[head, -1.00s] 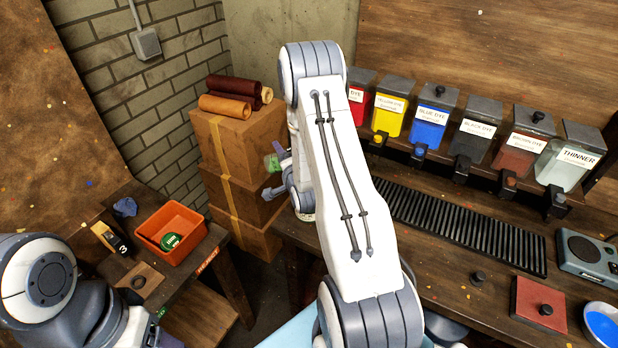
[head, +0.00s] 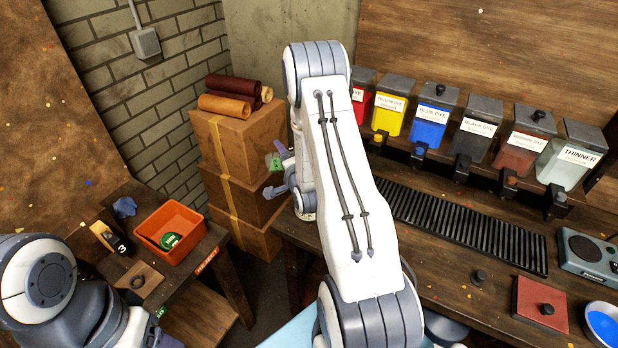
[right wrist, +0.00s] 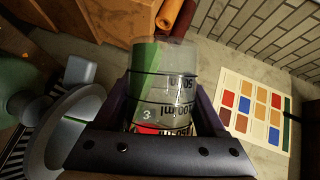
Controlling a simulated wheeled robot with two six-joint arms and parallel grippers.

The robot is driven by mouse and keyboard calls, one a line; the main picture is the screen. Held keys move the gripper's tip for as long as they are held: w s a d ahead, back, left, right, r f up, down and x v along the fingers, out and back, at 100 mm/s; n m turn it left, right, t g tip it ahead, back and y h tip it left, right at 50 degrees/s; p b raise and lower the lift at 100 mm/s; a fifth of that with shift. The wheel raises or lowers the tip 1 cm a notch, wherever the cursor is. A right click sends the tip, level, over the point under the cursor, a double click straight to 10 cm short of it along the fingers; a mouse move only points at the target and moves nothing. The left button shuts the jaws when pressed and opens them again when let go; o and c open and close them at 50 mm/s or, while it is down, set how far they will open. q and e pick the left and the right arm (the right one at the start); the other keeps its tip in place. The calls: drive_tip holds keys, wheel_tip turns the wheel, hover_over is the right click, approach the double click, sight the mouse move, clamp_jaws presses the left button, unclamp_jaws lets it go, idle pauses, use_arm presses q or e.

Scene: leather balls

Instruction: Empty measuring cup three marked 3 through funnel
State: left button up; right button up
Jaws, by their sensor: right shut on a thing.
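My right gripper (right wrist: 165,115) is shut on a clear measuring cup (right wrist: 185,65) marked 3, with a green panel and ml lettering that reads upside down in the right wrist view. A red patch shows between the fingers. In the head view, the green part of the cup (head: 274,161) shows left of my right arm, in front of the stacked boxes; the arm hides the rest. A grey ring-shaped object (right wrist: 60,135) is beside the cup in the right wrist view; I cannot tell if it is the funnel. My left gripper is not in view.
Stacked boxes (head: 222,155) with leather rolls stand behind the gripper. Dye containers (head: 430,122) and a black grate (head: 455,228) line the right bench.

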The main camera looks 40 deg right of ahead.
drive_tip(key=shift+s+d+f+m+b, duration=0.25)
drive_tip(key=shift+s+d+m+b, duration=0.2)
drive_tip(key=shift+b, duration=0.5)
idle(0.7)
drive_tip(key=shift+d+r+m+t+b, duration=0.15)
drive_tip(key=shift+r+m+t+b, duration=0.3)
drive_tip(key=shift+m+t+b, duration=0.35)
idle(2.0)
